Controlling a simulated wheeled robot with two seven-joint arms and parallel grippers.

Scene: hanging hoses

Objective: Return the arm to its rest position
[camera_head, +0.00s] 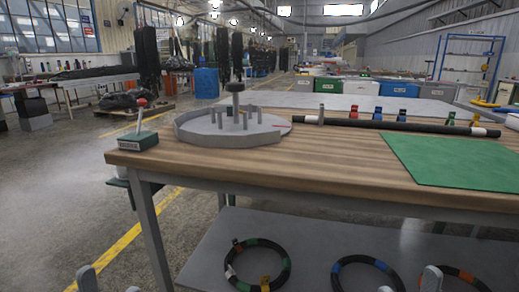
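My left gripper (110,284) shows only as two grey fingertips at the bottom left edge. They stand apart with nothing seen between them. My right gripper (409,284) shows as two grey fingertips at the bottom right edge, also apart and with nothing seen between them. Both grippers are low in front of the workbench (340,185), below its top. The rest of both arms is out of view. A long black hose (365,124) lies along the back of the bench top.
A grey round fixture with pegs (230,135) and a green box with a red-knobbed lever (138,140) stand at the bench's left. A green mat (460,160) lies right. Coiled hoses (258,265) lie on the lower shelf (310,240). Floor at left is clear.

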